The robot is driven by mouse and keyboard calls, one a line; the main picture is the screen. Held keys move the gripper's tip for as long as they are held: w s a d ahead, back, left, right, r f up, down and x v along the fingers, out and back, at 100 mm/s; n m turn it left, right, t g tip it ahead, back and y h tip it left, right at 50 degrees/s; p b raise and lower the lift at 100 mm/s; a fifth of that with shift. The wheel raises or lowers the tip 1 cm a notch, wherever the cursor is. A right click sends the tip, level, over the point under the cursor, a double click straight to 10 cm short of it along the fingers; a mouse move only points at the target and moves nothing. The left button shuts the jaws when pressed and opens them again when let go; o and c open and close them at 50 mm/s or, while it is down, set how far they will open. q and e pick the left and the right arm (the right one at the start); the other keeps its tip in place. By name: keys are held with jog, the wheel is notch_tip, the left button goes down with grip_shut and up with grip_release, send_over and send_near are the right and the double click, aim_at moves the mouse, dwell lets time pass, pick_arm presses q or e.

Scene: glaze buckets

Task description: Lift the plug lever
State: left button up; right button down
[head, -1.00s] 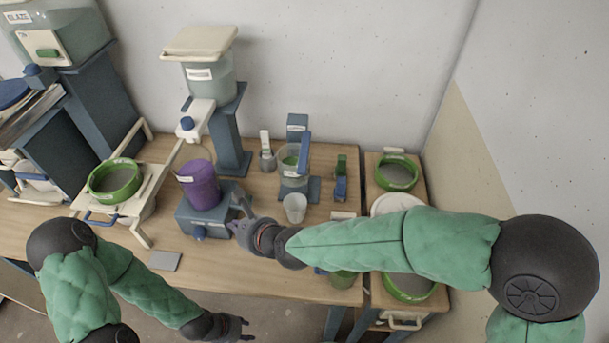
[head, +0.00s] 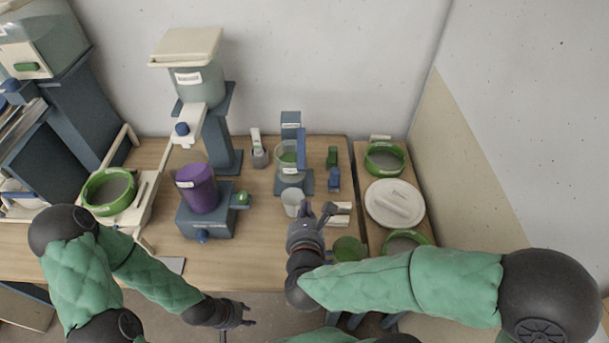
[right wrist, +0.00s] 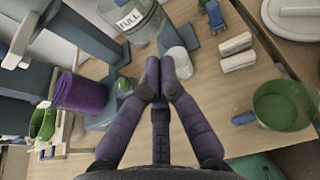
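I cannot tell for certain which part is the plug lever; an upright blue lever (head: 301,147) stands at the clear beaker (head: 286,162) on a blue-grey stand, at the back centre in the head view. In the right wrist view the clear container (right wrist: 135,22) is labelled FULL. My left gripper (head: 247,314) is open and empty, low at the front of the table.
A purple bucket (head: 198,188) sits on a blue-grey base with a green knob (head: 242,199). White blocks (head: 340,212) and a green cup (head: 348,249) lie right of my right gripper. Green-rimmed sieves (head: 384,159) and a white lid (head: 394,203) are on the right-hand table.

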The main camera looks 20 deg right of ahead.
aim_at(301, 158)
jog(key=b+x, duration=0.2)
jog(key=x, duration=0.8)
jog(key=shift+a+r+p, duration=0.1)
jog(key=shift+r+p, duration=0.4)
jog(key=shift+r, duration=1.5)
